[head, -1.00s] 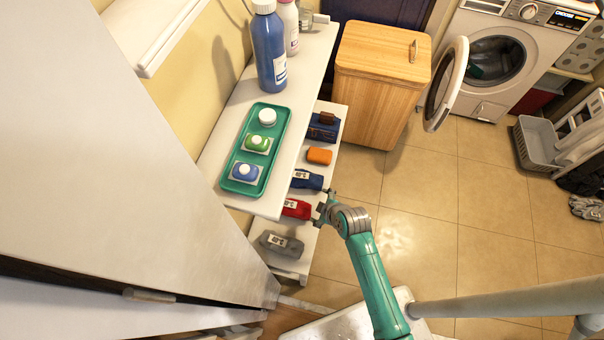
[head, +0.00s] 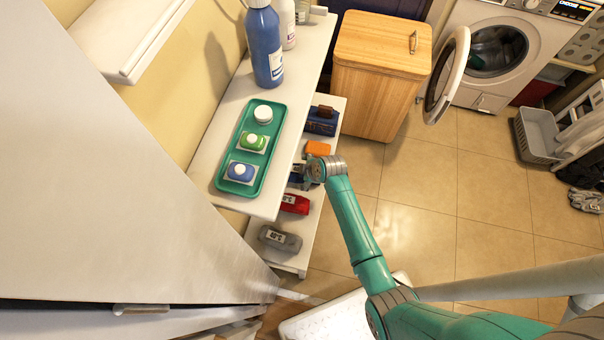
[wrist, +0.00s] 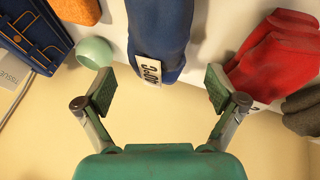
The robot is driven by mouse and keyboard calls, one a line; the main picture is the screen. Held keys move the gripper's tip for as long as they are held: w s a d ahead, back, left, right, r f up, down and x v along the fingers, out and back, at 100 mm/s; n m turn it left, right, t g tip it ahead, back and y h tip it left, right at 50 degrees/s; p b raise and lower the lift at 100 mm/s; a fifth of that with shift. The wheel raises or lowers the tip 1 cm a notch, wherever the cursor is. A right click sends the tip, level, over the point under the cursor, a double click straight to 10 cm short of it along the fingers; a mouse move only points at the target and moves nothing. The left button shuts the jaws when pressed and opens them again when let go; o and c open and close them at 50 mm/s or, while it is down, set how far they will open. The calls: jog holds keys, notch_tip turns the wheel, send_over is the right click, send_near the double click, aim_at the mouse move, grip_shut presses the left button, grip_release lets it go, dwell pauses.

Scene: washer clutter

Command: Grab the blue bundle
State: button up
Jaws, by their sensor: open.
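The blue bundle (wrist: 160,35), a folded cloth with a white "40°C" tag, shows at the top middle of the wrist view. In the head view it lies on the lower shelf, mostly hidden behind my wrist and the upper shelf. My gripper (wrist: 160,92) is open and empty. Its two fingers stand apart on either side of the tagged end of the bundle, with no clear contact. In the head view the fingertips are hard to make out.
A red bundle (wrist: 280,55) and a grey bundle (head: 280,239) lie to one side on the lower shelf (head: 305,225). An orange block (head: 317,149), a mint cup (wrist: 95,52) and a dark blue basket (head: 321,121) are on the other side. The upper shelf (head: 215,120) overhangs.

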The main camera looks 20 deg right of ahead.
jog(key=shift+x, duration=2.6)
jog(key=shift+s, duration=0.1)
jog(key=c, duration=1.3)
